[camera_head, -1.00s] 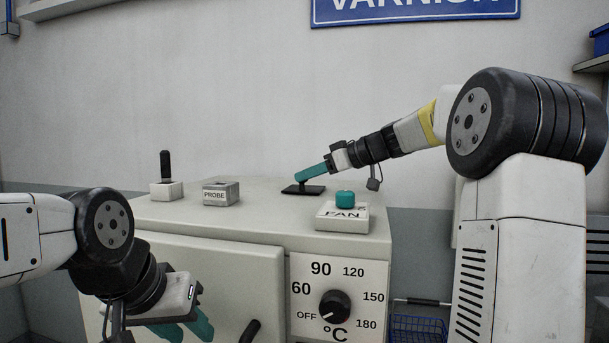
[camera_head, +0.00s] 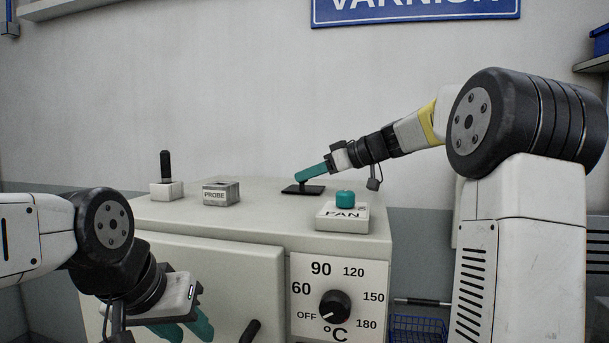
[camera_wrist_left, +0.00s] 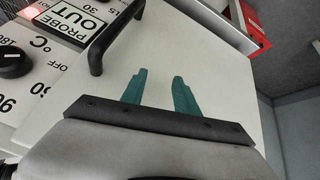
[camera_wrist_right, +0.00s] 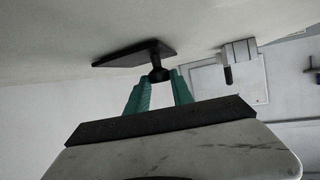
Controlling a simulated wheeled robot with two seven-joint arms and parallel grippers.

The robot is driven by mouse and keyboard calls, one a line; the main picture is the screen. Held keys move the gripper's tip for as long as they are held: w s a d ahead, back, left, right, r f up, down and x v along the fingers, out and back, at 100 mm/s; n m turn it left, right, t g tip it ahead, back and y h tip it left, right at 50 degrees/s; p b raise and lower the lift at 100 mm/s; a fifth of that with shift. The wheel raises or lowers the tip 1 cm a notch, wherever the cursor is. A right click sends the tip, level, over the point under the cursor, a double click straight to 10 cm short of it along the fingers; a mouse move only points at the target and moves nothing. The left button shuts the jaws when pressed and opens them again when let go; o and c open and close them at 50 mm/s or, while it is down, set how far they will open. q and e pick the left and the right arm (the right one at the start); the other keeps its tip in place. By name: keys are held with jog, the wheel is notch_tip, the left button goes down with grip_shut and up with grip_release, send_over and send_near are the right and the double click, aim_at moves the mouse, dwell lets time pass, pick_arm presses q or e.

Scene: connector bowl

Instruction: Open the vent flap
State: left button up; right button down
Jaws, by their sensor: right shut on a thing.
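The vent flap (camera_head: 303,189) is a flat black plate on top of the white oven, and it lies flat there. In the right wrist view the plate (camera_wrist_right: 125,55) carries a short stem with a round knob (camera_wrist_right: 158,75). My right gripper (camera_head: 299,178) reaches it from the right, and its teal fingers (camera_wrist_right: 160,85) are shut on the knob. My left gripper (camera_head: 200,330) is low in front of the oven door. In the left wrist view its teal fingers (camera_wrist_left: 158,75) stand apart with nothing between them.
The oven top (camera_head: 265,205) also carries a black lever (camera_head: 165,165), a PROBE block (camera_head: 221,192) and a FAN block with a teal button (camera_head: 345,198). A temperature dial (camera_head: 334,306) is on the front. The door handle (camera_wrist_left: 97,50) is near my left gripper.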

aim_at(314, 187)
jog(key=shift+r, duration=0.1)
dwell(0.6)
jog(key=shift+w+d+r+m+g, duration=0.25)
jog(key=shift+w+r+m+g, duration=0.35)
jog(key=shift+w+r+m, duration=0.1)
jog(key=shift+w+d+r+m+g, duration=0.2)
jog(key=shift+w+r+m+g, duration=0.25)
jog(key=shift+m, duration=0.05)
jog(key=shift+w+d+r+m+g, duration=0.15)
jog(key=shift+w+r+m+g, duration=0.3)
jog(key=shift+m, duration=0.05)
jog(key=shift+w+d+r, duration=0.15)
jog(key=shift+w+r, duration=0.2)
jog(key=shift+w, duration=0.1)
